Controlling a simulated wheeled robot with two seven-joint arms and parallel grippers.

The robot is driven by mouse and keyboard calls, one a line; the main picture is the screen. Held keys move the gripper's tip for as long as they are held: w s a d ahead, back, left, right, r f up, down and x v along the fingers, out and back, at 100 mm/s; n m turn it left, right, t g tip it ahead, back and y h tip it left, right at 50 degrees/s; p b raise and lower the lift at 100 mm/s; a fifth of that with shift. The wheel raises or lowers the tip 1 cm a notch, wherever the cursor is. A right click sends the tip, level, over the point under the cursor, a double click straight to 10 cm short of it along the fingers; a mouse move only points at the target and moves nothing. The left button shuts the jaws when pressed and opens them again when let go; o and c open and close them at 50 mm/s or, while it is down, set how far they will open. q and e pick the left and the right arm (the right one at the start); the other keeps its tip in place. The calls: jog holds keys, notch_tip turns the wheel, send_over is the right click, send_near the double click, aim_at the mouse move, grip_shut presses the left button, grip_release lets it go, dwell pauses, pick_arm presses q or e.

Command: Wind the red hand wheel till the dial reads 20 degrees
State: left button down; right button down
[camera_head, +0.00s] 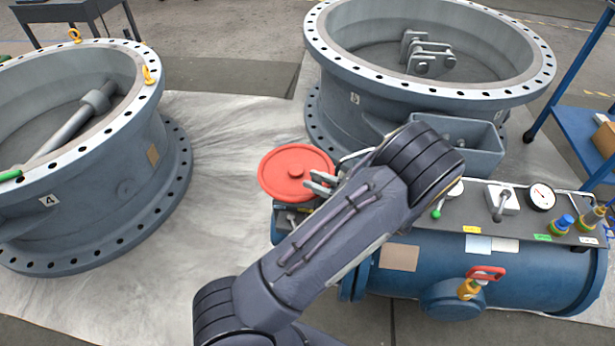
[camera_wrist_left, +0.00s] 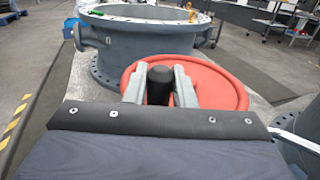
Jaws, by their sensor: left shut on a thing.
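The red hand wheel (camera_head: 296,171) lies flat at the left end of the blue tank in the head view. It also shows in the left wrist view (camera_wrist_left: 215,85), behind the fingers. My left gripper (camera_head: 322,182) is at the wheel's right edge. In the wrist view its fingers (camera_wrist_left: 159,85) are shut on a dark upright knob at the wheel's near rim. A round white dial (camera_head: 541,197) stands on top of the tank at the right; its reading is too small to tell. My right gripper is not in view.
The blue tank (camera_head: 480,275) carries levers, coloured fittings and a red-handled valve (camera_head: 486,272). A large valve ring (camera_head: 60,200) stands at left, another (camera_head: 340,105) behind the wheel. A blue cart (camera_head: 580,125) is at right. The sheet (camera_head: 215,200) between wheel and left ring is clear.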

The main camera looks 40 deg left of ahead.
aim_at(327, 185)
pick_arm(q)
jog(key=shift+w+d+r+p, duration=0.15)
jog(key=shift+w+p, duration=0.65)
jog(key=shift+w, duration=1.05)
jog(key=c, duration=1.3)
grip_release()
jog(key=shift+w+d+p, duration=0.1)
jog(key=shift+w+d, duration=0.1)
jog(key=shift+d, duration=1.1)
jog(key=shift+w+d+p, duration=0.15)
jog(key=shift+d, duration=1.15)
jog(key=shift+w+d+p, duration=0.1)
jog(key=shift+w+d, duration=0.1)
jog(key=shift+d, duration=1.1)
